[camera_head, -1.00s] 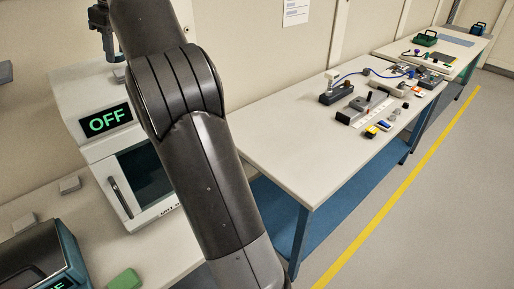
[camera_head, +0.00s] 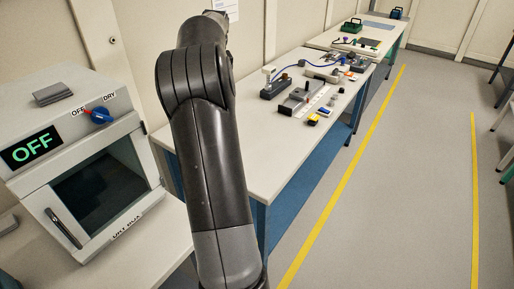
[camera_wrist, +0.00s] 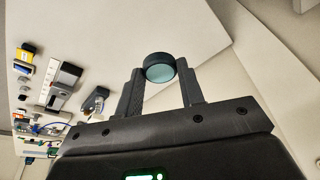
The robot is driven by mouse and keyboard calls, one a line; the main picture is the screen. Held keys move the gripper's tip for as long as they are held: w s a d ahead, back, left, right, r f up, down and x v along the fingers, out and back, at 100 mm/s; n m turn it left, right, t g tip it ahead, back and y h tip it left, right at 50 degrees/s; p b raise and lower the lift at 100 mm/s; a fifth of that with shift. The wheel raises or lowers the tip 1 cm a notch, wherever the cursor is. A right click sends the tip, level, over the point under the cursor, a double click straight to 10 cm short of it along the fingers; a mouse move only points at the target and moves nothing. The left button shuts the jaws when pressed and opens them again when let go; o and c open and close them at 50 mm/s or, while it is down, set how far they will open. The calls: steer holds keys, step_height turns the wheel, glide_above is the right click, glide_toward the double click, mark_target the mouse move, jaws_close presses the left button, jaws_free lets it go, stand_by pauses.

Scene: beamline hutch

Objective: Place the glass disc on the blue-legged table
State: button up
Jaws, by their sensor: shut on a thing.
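The glass disc (camera_wrist: 160,72), a teal round face in a dark rim, shows at the top centre of the wrist view. My gripper (camera_wrist: 160,78) is shut on it, one dark finger on each side. The blue-legged table (camera_head: 266,146) has a pale top, blue legs and a blue lower shelf. It stands right of centre in the head view, partly behind my arm. A pale tabletop with several small objects also shows in the wrist view, beyond the disc. The head view does not show the disc or the fingers.
Small devices, including a grey block (camera_head: 300,97) and a blue cable (camera_head: 312,70), crowd the table's far part; its near part is bare. A white oven (camera_head: 95,185) reading OFF stands at left. A second table (camera_head: 345,37) is farther back. The floor (camera_head: 420,180) at right is clear.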

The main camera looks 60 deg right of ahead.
steer(key=s+d+f+m+g, duration=0.1)
steer(key=s+d+f+m, duration=0.2)
steer(key=s+d+f, duration=0.5)
steer(key=s+d+f+m+h, duration=0.1)
steer(key=s+d+f+m, duration=0.3)
steer(key=s, duration=0.8)
steer(key=s+d+f+m+g, duration=0.1)
steer(key=s+d+f, duration=0.3)
steer(key=s+f, duration=0.45)
glide_above(282, 150)
steer(key=shift+m+h, duration=0.3)
steer(key=f, duration=0.5)
steer(key=shift+s+a+f, duration=0.1)
steer(key=shift+a+f, duration=0.2)
steer(key=shift+a, duration=0.05)
steer(key=shift+f, duration=2)
steer(key=shift+f, duration=0.1)
steer(key=o, duration=1)
steer(key=shift+c, duration=0.2)
